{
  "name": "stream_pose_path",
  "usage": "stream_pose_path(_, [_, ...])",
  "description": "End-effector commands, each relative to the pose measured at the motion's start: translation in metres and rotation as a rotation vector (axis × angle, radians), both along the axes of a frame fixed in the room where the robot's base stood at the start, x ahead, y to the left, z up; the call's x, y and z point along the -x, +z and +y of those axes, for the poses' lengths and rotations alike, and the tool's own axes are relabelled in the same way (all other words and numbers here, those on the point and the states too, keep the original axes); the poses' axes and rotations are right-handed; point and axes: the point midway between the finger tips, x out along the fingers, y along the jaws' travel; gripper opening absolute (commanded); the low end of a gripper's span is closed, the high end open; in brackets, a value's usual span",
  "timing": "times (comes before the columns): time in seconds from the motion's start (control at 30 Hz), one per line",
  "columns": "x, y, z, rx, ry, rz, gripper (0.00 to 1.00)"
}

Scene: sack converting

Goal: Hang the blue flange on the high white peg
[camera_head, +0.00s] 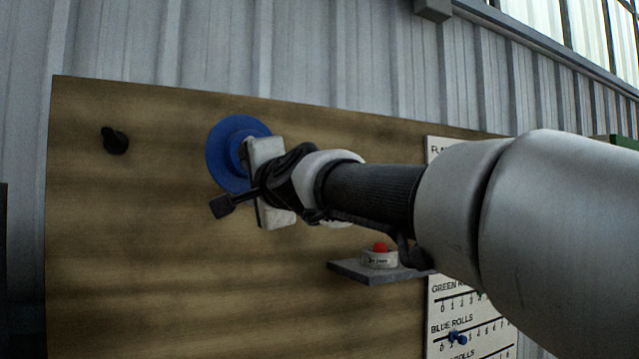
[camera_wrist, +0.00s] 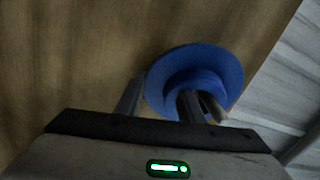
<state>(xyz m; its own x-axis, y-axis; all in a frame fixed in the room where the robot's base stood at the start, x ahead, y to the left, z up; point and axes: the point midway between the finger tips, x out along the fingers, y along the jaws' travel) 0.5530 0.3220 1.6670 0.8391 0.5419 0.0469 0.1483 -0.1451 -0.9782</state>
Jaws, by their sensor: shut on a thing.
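The blue flange (camera_head: 226,150) is a wide disc with a raised hub. It is at my gripper (camera_head: 244,152), in front of the upper left of the wooden board. In the wrist view the flange (camera_wrist: 222,64) is at the upper right, and my gripper (camera_wrist: 160,104) is shut on it, one finger over its hub and the other at its left edge. A short greyish piece shows beside the right finger; I cannot tell what it is. I cannot make out a white peg in either view. Whether the flange touches the board is unclear.
A black peg (camera_head: 115,141) sticks out of the wooden board (camera_head: 150,260) to the left. A small grey shelf (camera_head: 372,273) below my arm carries a white box with a red button (camera_head: 380,248). A white chart (camera_head: 470,315) hangs at the right.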

Motion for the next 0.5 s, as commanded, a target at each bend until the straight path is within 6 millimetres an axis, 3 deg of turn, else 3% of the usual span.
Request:
stream_pose_path(0.1, [0.001,0.0055,-0.0015,-0.006,-0.002,-0.007,0.0])
stream_pose_path(0.13, [0.001,0.0055,-0.0015,-0.006,-0.002,-0.007,0.36])
stream_pose_path(0.23, [0.0009,0.0049,-0.0014,-0.006,-0.002,-0.007,0.53])
stream_pose_path(0.5, [-0.0004,-0.0033,0.0008,0.004,0.002,0.005,0.56])
